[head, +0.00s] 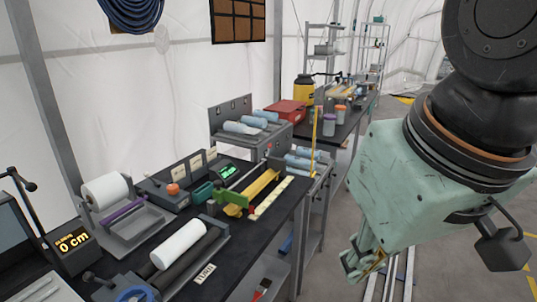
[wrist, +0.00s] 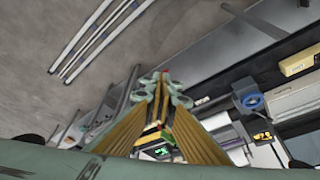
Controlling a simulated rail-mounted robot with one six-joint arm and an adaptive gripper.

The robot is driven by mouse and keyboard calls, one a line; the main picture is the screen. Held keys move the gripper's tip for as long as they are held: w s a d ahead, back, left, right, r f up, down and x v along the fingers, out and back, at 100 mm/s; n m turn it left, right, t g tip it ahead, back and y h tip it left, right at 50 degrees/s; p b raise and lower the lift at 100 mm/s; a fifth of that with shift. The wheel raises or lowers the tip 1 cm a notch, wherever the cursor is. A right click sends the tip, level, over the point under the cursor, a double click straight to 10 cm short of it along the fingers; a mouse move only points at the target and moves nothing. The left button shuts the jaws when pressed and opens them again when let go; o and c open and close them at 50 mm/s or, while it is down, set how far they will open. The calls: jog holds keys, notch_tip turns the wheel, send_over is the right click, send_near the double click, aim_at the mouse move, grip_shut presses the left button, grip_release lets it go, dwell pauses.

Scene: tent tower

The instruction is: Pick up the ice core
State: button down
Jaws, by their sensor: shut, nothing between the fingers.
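A white cylinder (head: 178,243) lies on dark rollers in a tray marked TURN at the near end of the bench. Several pale blue cylinders (head: 241,128) lie in a grey rack (head: 226,109), and more (head: 303,160) lie on a lower shelf beside it. I cannot tell which one is the ice core. My gripper (head: 362,265) hangs over the aisle to the right of the bench, apart from all of these. In the wrist view, my gripper (wrist: 159,78) has its fingers converging at the tips, with nothing held.
The black bench (head: 255,258) carries a white roll (head: 105,190), a yellow trough (head: 262,185), a green-lit readout (head: 228,171) and a "0 cm" display (head: 73,241). A farther bench holds a red box (head: 287,111). Floor rails (head: 398,285) run along the open aisle.

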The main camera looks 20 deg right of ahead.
jog(key=c, duration=3.5)
grip_release()
jog(key=o, duration=3.3)
